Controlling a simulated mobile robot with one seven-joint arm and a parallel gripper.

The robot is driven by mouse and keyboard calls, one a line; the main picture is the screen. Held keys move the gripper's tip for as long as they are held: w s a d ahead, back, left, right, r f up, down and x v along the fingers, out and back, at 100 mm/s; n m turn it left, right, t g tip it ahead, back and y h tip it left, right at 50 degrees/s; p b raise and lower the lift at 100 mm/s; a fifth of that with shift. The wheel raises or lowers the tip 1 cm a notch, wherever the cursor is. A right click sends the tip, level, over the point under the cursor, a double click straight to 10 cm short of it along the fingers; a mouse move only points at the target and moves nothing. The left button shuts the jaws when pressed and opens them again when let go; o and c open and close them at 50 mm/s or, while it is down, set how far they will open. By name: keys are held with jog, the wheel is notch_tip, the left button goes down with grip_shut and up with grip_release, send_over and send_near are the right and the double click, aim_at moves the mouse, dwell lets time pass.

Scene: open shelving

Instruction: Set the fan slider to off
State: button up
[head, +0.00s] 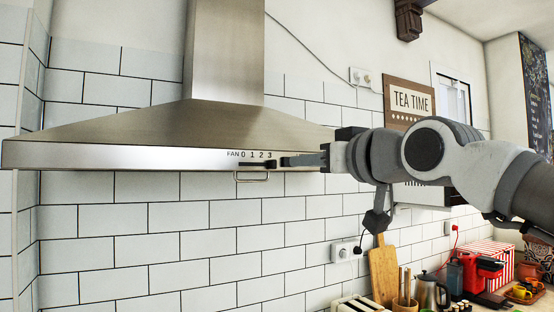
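The steel range hood (120,156) spans the left and middle of the head view. Its front edge carries the label FAN with the marks 0, 1, 2 and 3. A dark slider slot (258,165) runs below the marks. The exact position of the slider knob is too small to tell. My gripper (284,161) comes in from the right, with its dark fingertips at the hood's front edge, just right of the mark 3. The fingers overlap in this view, so their gap is hidden. Contact with the slider cannot be made out.
A thin metal handle (252,178) hangs under the hood's front edge, below the slot. A tiled wall (180,220) lies behind. A wooden board (383,272), a kettle (430,291) and a red appliance (487,272) stand low at right. The space below the hood is clear.

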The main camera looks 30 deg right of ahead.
aim_at(275, 163)
jog(key=w+p, duration=0.2)
jog(key=w, duration=0.9)
jog(key=shift+a, duration=0.2)
grip_shut()
dwell(1.0)
